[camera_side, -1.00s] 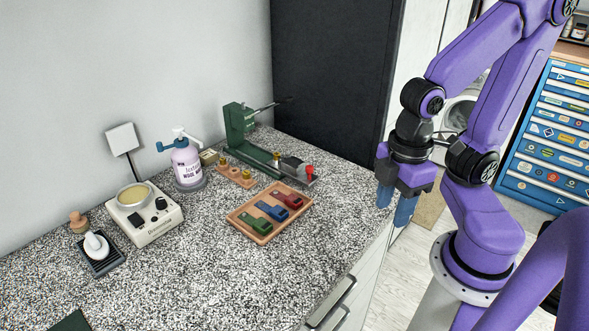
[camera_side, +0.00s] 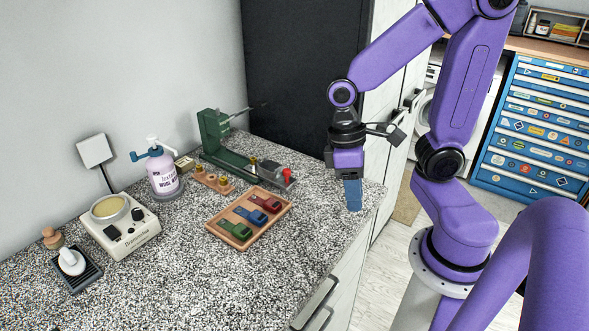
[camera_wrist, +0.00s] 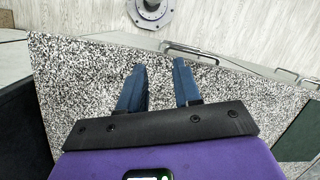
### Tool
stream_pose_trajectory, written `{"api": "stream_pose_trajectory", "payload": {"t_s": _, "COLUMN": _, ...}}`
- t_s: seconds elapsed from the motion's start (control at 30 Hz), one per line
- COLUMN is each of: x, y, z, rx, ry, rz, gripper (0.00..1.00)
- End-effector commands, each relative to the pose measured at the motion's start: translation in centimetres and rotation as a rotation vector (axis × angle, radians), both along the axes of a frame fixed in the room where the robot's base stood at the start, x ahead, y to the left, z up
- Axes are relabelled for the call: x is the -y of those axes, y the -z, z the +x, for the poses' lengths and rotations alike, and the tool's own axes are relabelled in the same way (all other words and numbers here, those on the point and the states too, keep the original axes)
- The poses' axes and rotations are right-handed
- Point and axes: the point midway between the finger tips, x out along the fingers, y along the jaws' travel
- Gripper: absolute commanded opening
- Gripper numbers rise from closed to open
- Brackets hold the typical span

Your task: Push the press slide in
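The green press (camera_side: 226,152) stands at the back of the speckled counter, near the dark cabinet. Its low bed runs toward the front right. A grey slide block (camera_side: 271,174) sits at the near end of the bed, with a red knob (camera_side: 288,175) on its outer end. My gripper (camera_side: 354,208) points down over the counter's right end, to the right of the knob and apart from it. In the wrist view its two blue fingers (camera_wrist: 159,66) are apart with only counter between them. The press is not clearly seen in the wrist view.
A wooden tray (camera_side: 215,233) with green, blue and red clips lies in front of the press. A small wooden holder (camera_side: 226,188) with brass pieces stands beside the bed. A spray bottle (camera_side: 164,178) and a beige heater (camera_side: 133,243) are at left. Counter right of the tray is clear.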

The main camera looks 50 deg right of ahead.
Motion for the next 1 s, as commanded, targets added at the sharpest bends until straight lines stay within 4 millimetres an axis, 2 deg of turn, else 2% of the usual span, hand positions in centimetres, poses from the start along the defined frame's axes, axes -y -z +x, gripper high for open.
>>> {"api": "stream_pose_trajectory", "payload": {"t_s": 0.47, "x": 3.2, "y": 1.2, "z": 4.0, "rx": -0.283, "ry": 0.706, "rz": 0.055, "gripper": 0.33}}
{"api": "stream_pose_trajectory", "payload": {"t_s": 1.0, "x": 8.2, "y": 1.7, "z": 8.4, "rx": -0.576, "ry": 1.472, "rz": 0.288, "gripper": 0.33}}
